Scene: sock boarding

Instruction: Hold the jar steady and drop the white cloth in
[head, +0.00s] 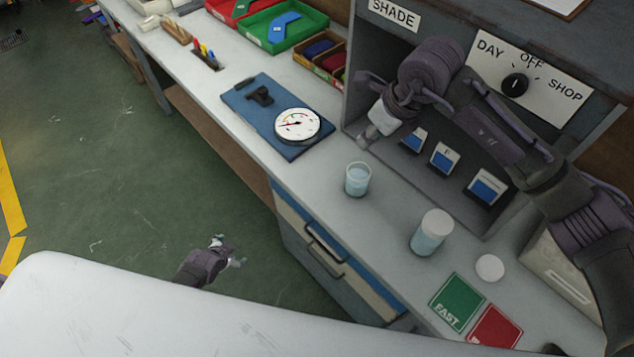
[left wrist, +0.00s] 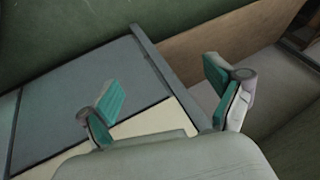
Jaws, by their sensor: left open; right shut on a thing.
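A clear glass (head: 357,181) with pale blue liquid stands on the bench. A taller jar (head: 428,240) with bluish contents and a white top stands to its right; I cannot tell whether that top is a cap. My right gripper (head: 372,128) is above and behind the glass, in front of the shade box, shut on a small whitish thing (head: 383,118), which looks like the white cloth. My left gripper (head: 238,253) is low beside the bench, over the floor, away from both vessels. The left wrist view shows its teal-padded fingers (left wrist: 163,98) apart, with nothing between them.
A white round disc (head: 490,267) lies right of the jar, near green (head: 457,302) and red (head: 495,328) cards. A blue board (head: 252,103) with a dial gauge (head: 298,125) lies left. The shade box (head: 352,75) stands behind. Drawer handles (head: 325,245) face my left gripper.

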